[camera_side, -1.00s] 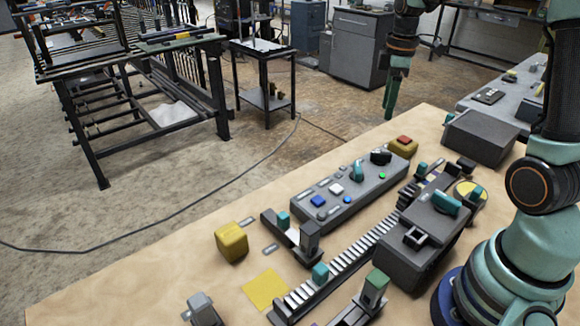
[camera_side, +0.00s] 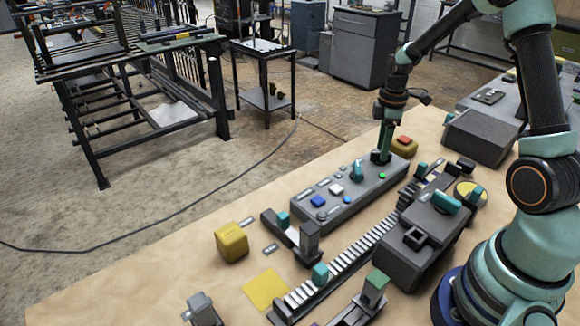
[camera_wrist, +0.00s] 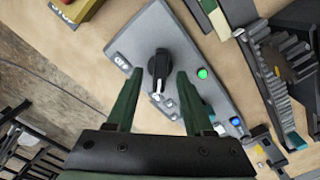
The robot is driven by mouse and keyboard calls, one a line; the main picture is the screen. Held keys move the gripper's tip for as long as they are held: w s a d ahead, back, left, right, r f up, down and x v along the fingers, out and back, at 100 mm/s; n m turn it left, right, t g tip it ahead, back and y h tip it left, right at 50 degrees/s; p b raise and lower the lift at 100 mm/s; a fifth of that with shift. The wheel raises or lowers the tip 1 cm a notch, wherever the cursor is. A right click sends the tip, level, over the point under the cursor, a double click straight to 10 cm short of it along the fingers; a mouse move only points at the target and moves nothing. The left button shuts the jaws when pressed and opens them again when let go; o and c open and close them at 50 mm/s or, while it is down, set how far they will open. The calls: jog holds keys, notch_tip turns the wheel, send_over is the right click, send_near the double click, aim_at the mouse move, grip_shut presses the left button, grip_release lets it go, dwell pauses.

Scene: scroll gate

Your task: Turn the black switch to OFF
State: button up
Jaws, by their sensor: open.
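The black switch (camera_wrist: 158,74) is a rotary knob with a white pointer mark on the grey control panel (camera_wrist: 138,44).
The panel also carries a teal knob (camera_side: 357,171), a green lamp (camera_wrist: 203,73), and blue and white buttons. A yellow box with a red button (camera_side: 404,146) stands just behind it. A toothed rack (camera_side: 350,258) and a dark grey housing (camera_side: 432,240) lie in front.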

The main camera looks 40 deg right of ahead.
jog(key=shift+f, duration=0.4)
jog(key=shift+c, duration=0.3)
grip_shut()
